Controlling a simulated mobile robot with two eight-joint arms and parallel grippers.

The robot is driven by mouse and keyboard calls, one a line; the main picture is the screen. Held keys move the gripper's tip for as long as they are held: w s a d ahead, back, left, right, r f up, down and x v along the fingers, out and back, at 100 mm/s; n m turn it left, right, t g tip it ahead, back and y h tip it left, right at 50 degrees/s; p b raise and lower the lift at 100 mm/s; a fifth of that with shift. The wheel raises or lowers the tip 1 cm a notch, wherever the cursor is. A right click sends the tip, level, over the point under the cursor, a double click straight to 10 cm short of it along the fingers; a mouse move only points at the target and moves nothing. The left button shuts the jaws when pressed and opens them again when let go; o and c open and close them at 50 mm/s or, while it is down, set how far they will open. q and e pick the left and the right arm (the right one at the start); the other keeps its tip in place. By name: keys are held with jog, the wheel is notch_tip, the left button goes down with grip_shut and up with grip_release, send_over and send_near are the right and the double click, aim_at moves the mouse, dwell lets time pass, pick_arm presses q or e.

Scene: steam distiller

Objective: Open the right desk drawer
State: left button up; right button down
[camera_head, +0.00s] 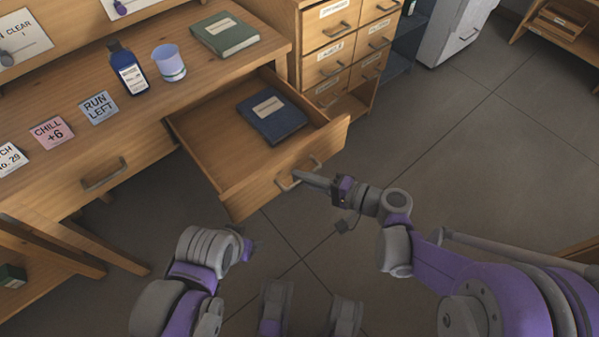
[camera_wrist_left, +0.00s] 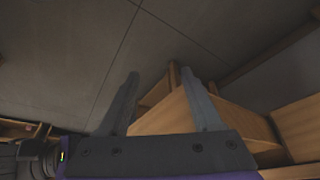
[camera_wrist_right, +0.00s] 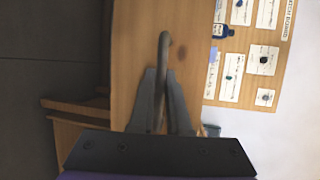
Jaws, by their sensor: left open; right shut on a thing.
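The right desk drawer (camera_head: 222,178) is pulled well out of the wooden desk, and a dark blue book (camera_head: 271,115) lies inside it. Its front carries a grey bar handle (camera_head: 298,174). My right gripper (camera_head: 302,177) is at this handle, and in the right wrist view its fingers (camera_wrist_right: 161,100) are closed around the handle bar (camera_wrist_right: 164,55). My left gripper (camera_head: 246,246) is low in front of the desk, apart from the drawer. In the left wrist view its two fingers (camera_wrist_left: 165,90) are spread with nothing between them.
A labelled drawer cabinet (camera_head: 333,48) stands close behind the open drawer. The left desk drawer's handle (camera_head: 104,174) shows. The floor (camera_head: 455,140) to the right is clear.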

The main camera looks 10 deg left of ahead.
jog(key=shift+s+d, duration=0.15)
jog(key=shift+d, duration=0.05)
jog(key=c, duration=0.9)
grip_release()
jog(key=p+v, duration=0.1)
jog(key=v, duration=0.9)
jog(key=shift+s+d+p, duration=0.1)
jog(key=shift+d+p, duration=0.25)
jog(key=shift+d, duration=0.05)
